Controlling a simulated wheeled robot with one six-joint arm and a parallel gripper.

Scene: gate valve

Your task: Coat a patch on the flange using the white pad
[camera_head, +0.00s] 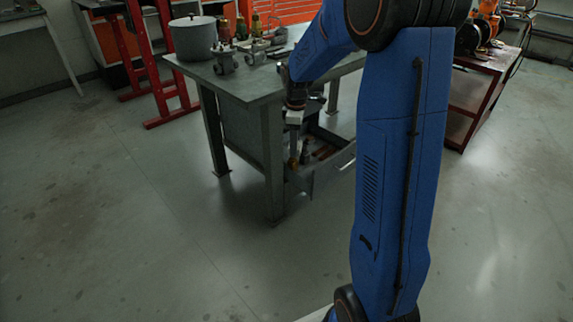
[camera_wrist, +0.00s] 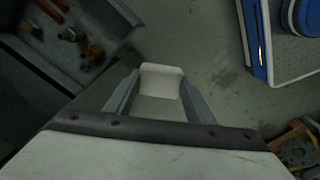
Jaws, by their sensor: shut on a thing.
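The white pad (camera_wrist: 162,78) is between the two grey fingers of my gripper (camera_wrist: 160,92), at their tips, in the wrist view. My gripper is shut on it. In the head view my gripper (camera_head: 294,150) points down beside the workbench's front corner, near the open drawer; the pad is too small to make out there. Grey metal valve-like fittings (camera_head: 224,60) stand on the bench top, above gripper height. I cannot tell which of them has the flange. The pad touches nothing else in the wrist view.
The grey workbench (camera_head: 240,90) has a lidded pot (camera_head: 195,38) on its left end. Its open drawer (camera_head: 325,165) holds tools; a drawer with tools also fills the wrist view's upper left (camera_wrist: 70,40). A dark red cart (camera_head: 480,90) stands right. Front floor is clear.

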